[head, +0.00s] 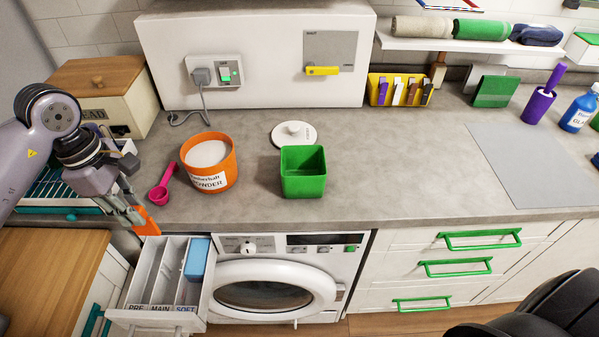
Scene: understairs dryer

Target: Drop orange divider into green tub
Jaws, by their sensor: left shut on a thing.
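The orange divider (147,222) is a small flat piece at the tips of my left gripper (137,217). My left gripper is shut on it and holds it above the back of the open detergent drawer (165,275), near the counter's front edge. The green tub (303,172) is a square, open-topped container standing upright on the counter, to the right of the gripper. Its inside looks empty. My right gripper is not in the picture.
Between gripper and tub stand an orange powder tub (222,177) and a pink scoop (161,190). A white round lid (293,134) lies behind the green tub. A blue block (198,258) sits in the drawer's right compartment. Counter right of the tub is clear.

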